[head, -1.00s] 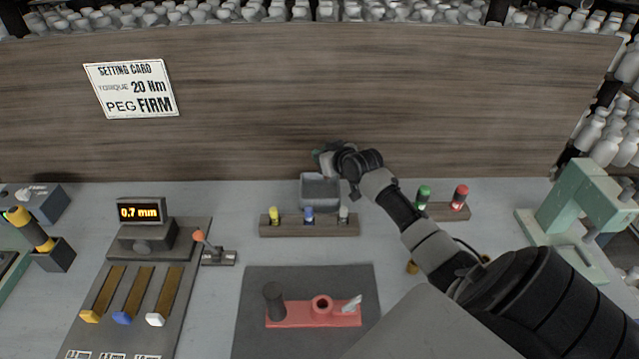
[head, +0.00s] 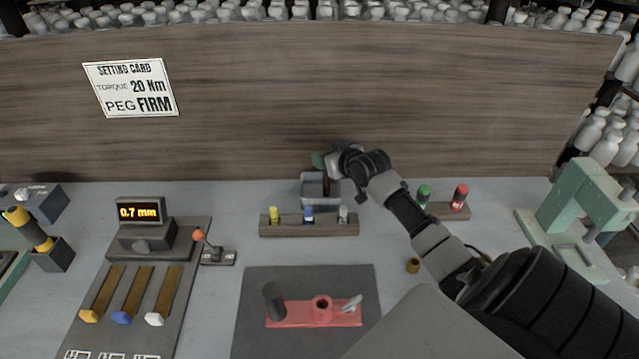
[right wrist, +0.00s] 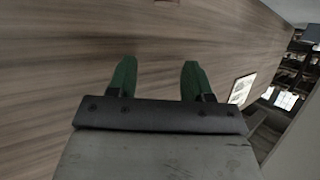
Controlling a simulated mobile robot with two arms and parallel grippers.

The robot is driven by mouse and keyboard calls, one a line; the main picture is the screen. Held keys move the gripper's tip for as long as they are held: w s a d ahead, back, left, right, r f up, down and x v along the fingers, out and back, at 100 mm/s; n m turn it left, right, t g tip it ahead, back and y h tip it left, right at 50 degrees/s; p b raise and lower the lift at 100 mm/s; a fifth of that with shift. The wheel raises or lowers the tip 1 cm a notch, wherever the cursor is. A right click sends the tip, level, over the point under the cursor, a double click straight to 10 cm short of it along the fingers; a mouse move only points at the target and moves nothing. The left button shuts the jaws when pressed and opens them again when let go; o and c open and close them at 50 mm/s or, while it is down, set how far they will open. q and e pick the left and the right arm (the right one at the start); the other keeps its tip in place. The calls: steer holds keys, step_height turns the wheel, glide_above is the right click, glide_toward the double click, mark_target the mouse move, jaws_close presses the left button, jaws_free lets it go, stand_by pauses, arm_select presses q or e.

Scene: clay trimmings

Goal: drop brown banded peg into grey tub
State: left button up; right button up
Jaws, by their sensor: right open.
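The grey tub (head: 309,196) stands at the back of the bench, behind a wooden rack of small pegs. My right gripper (head: 319,160) is above the tub, close to the back board. In the right wrist view its two green fingers (right wrist: 157,80) are spread apart with nothing between them. A dark brown upright shape (head: 327,186) shows in the tub's opening, below the gripper; it looks like the brown banded peg, but its bands are too small to make out. My left gripper is not in view.
The rack (head: 290,230) holds yellow, blue and grey-topped pegs. A second rack (head: 444,211) holds green and red ones. A small brass-coloured cylinder (head: 413,266) stands near my right arm. A red fixture (head: 300,315) lies on a dark mat. The wooden board (head: 250,120) closes off the back.

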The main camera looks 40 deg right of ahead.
steer(key=v, duration=0.8)
steer(key=shift+s+r+b, duration=0.15)
steer(key=shift+s+b, duration=0.1)
steer(key=shift+b, duration=0.15)
